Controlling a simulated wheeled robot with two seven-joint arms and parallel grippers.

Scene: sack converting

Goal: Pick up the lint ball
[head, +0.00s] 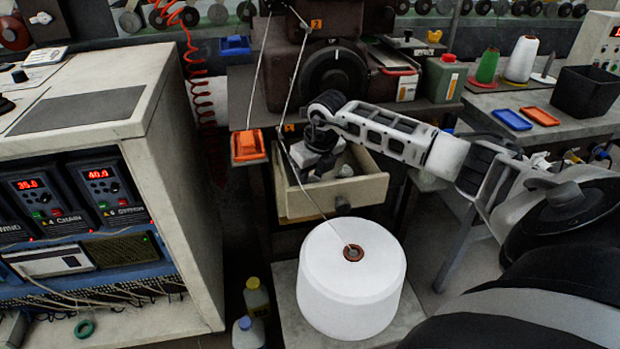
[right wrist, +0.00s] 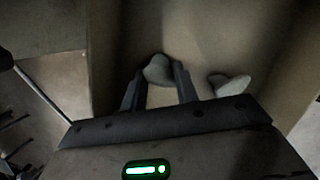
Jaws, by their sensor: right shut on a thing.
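My right gripper (head: 312,166) reaches down into an open drawer (head: 335,197) below the dark machine. In the right wrist view its two fingers (right wrist: 158,82) are shut on a grey, rounded lint ball (right wrist: 156,68), which shows between and just beyond the fingertips. A second pale grey lump (right wrist: 229,85) lies to the right of the fingers, apart from them. In the head view the arm and gripper hide much of the drawer's inside, and the held ball cannot be made out clearly. My left gripper is not in view.
A large white yarn cone (head: 350,285) stands in front of the drawer, with a thread running up from it past the drawer. An orange bin (head: 248,145) hangs left of the drawer. A control cabinet (head: 150,110) fills the left side. Drawer walls are close around the gripper.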

